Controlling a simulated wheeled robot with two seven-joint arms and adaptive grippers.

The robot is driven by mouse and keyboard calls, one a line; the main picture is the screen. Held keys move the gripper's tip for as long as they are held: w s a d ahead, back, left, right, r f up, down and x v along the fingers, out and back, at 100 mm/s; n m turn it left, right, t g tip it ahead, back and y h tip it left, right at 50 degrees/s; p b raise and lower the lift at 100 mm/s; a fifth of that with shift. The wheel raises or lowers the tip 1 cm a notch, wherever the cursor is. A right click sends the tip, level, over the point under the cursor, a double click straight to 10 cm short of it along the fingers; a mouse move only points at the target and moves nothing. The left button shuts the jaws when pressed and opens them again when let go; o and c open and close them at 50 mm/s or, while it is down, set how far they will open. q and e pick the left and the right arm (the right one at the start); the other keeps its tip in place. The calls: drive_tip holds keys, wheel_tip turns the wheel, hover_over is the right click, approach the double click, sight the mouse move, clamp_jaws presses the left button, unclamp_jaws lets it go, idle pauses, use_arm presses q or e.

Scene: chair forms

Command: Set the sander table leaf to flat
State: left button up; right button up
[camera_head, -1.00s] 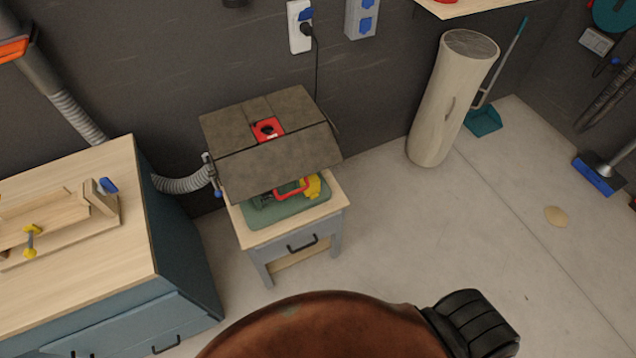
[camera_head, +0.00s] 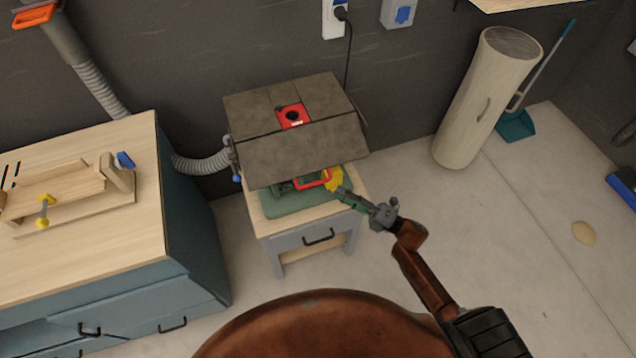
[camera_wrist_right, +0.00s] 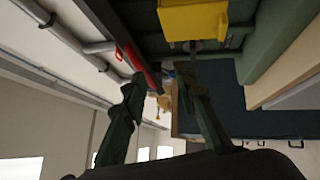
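The sander table (camera_head: 252,104) has a dark speckled top with a red insert (camera_head: 293,117) and stands on a small grey cabinet. Its front leaf (camera_head: 300,153) slopes down toward me from the top's front edge. Under the leaf are a red frame (camera_head: 314,181) and a yellow part (camera_head: 334,179), partly hidden. My right gripper (camera_head: 343,193) reaches in from the right, by the yellow part below the leaf's right corner. In the right wrist view its two fingers (camera_wrist_right: 163,88) are apart, with the yellow part (camera_wrist_right: 193,17) beyond them. Contact cannot be told. My left gripper is not in view.
A workbench (camera_head: 150,200) with a wooden jig stands at the left. A grey hose (camera_head: 200,164) runs to the sander's left side. A black cord (camera_head: 348,60) hangs behind. A large wooden cylinder (camera_head: 485,100) leans at the back right. The floor at right is mostly clear.

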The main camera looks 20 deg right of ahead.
sight(319, 182)
drive_tip(key=w+a+r, duration=0.1)
drive_tip(key=a, duration=0.1)
drive_tip(key=w+a+r+n+y, duration=0.1)
drive_tip(key=w+a+r, duration=0.1)
drive_tip(key=w+a+r+n+g, duration=0.1)
drive_tip(key=a, duration=0.2)
drive_tip(key=shift+w+r+y, duration=0.15)
drive_tip(key=shift+y, duration=0.15)
drive_tip(key=shift+c, duration=0.5)
clamp_jaws()
